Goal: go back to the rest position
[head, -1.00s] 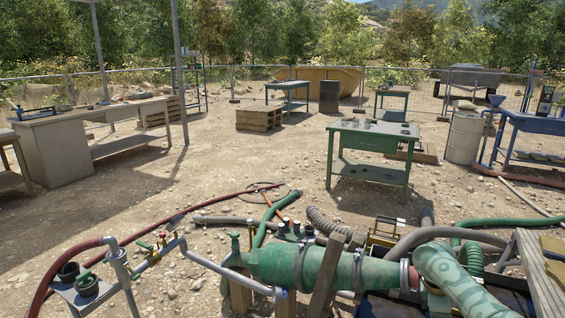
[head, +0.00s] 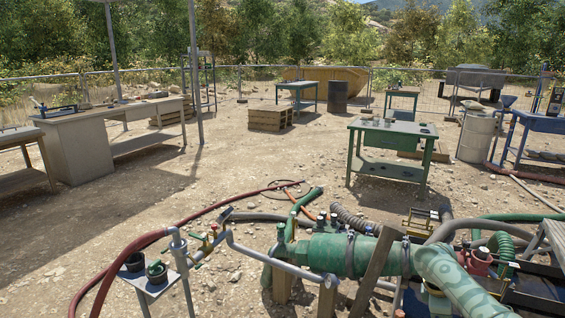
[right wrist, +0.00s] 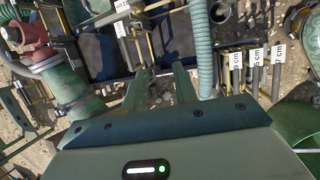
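My right gripper (right wrist: 163,82) shows in the right wrist view. Its two green fingers stand apart with only stony ground and dark gear seen between them, so it is open and empty. A pale green ribbed hose (right wrist: 204,45) passes just right of the fingers, and a dark tray (right wrist: 95,57) lies to their left and beyond. I cannot tell whether the fingers touch anything. In the head view neither gripper's fingertips can be made out. My left gripper is not in view.
A green pump body (head: 332,253) with pipes and hoses fills the near ground. A red hose (head: 132,246) and a small stand (head: 146,287) are at left. Beyond are a green table (head: 392,126), a grey bench (head: 85,152) and a pallet stack (head: 268,119). Open dirt lies between.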

